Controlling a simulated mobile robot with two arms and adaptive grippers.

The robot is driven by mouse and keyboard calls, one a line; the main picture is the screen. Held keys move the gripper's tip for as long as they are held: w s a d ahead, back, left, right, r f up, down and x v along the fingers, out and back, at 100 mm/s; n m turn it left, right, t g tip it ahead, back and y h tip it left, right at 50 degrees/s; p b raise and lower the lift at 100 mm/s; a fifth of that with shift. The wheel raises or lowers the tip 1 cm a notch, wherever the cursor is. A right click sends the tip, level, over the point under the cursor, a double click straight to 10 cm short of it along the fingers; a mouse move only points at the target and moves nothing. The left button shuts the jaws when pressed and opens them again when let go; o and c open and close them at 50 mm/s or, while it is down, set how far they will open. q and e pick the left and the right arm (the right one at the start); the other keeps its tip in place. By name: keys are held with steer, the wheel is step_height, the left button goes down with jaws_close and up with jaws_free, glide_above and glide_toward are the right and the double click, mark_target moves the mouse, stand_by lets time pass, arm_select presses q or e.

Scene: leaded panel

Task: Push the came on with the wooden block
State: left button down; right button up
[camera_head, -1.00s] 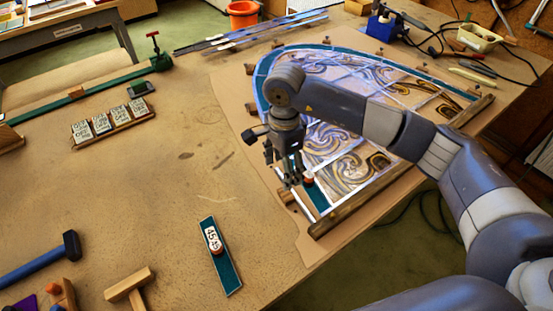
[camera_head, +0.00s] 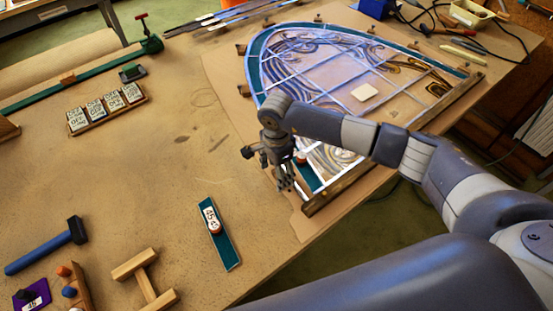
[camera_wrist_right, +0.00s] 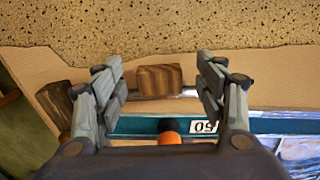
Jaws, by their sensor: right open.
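The leaded panel (camera_head: 330,75) lies on the bench, an arched frame with swirled glass and a teal border. In the head view my right gripper (camera_head: 285,186) points down over the panel's near left corner. In the right wrist view its two fingers (camera_wrist_right: 162,85) are open and apart. Between them a small brown wooden block (camera_wrist_right: 160,80) lies by a thin silver came (camera_wrist_right: 190,92), which runs along the teal border strip (camera_wrist_right: 130,124). Whether block and came touch I cannot tell. In the head view the gripper hides the block. My left gripper is out of view.
An orange-topped knob (camera_wrist_right: 168,125) stands on the teal strip near a tag reading 50. Wooden battens (camera_head: 335,190) edge the panel. A loose teal strip (camera_head: 218,235), a blue-handled hammer (camera_head: 45,250) and a wooden piece (camera_head: 145,278) lie left, with bare bench around them.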

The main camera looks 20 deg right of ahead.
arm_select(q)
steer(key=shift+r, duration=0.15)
arm_select(e)
steer(key=shift+f, duration=0.35)
steer(key=shift+c, duration=0.2)
steer(key=c, duration=1.1)
steer(key=shift+w+d+b, duration=0.25)
steer(key=shift+d+b, duration=0.05)
steer(key=shift+d, duration=0.4)
steer(key=shift+w+d, duration=0.2)
steer(key=shift+d, duration=0.55)
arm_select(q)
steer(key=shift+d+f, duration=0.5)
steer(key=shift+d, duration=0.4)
arm_select(e)
steer(key=shift+a, duration=0.1)
